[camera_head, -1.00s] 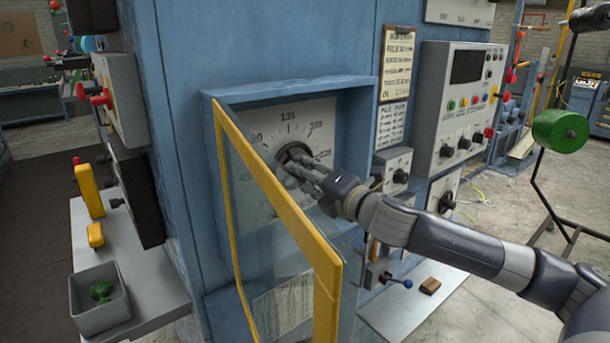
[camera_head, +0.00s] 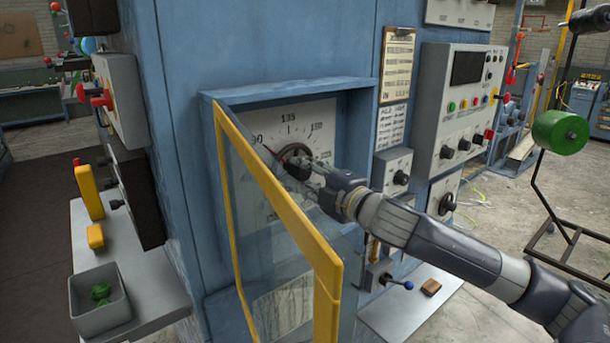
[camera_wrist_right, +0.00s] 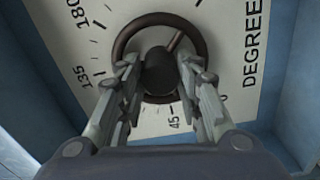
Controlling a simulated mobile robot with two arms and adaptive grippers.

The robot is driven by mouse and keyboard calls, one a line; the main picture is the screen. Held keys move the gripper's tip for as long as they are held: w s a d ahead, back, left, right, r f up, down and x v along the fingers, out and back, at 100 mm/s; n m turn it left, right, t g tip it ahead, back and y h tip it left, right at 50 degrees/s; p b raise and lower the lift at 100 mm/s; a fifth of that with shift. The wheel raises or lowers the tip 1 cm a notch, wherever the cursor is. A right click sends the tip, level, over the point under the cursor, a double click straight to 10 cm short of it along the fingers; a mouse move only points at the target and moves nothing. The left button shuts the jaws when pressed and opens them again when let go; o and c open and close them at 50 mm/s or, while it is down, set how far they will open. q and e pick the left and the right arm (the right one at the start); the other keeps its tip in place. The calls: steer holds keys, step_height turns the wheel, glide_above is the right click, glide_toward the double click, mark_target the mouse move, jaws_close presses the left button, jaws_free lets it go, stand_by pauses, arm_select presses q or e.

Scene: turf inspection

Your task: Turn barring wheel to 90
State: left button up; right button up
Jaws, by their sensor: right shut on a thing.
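The barring wheel (camera_head: 296,152) is a dark ring with a round hub, set on a white degree dial (camera_head: 320,113) in a recess of the blue cabinet. My right gripper (camera_head: 309,163) is at the wheel. In the right wrist view the wheel (camera_wrist_right: 147,20) shows one spoke running up and right from the hub, and the fingers of my right gripper (camera_wrist_right: 158,80) are shut on the wheel, one on each side of its hub. The dial there shows 180, 135 and 45. A thin red line (camera_head: 269,150) points up-left toward a partly covered label. My left gripper is out of view.
A yellow-framed glass door (camera_head: 283,205) stands open left of my right arm, close to the gripper. A control panel (camera_head: 462,105) and knob boxes are on the right. A shelf with a grey bin (camera_head: 99,300) is at the left.

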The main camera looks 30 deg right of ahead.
mark_target(304, 176)
stand_by(0.4)
steer(key=o, duration=1.1)
steer(key=shift+c, duration=0.2)
steer(key=shift+s+d+f, duration=0.15)
steer(key=shift+s+d, duration=0.05)
steer(key=shift+s, duration=2.05)
steer(key=s, duration=0.7)
steer(key=shift+s+d, duration=0.3)
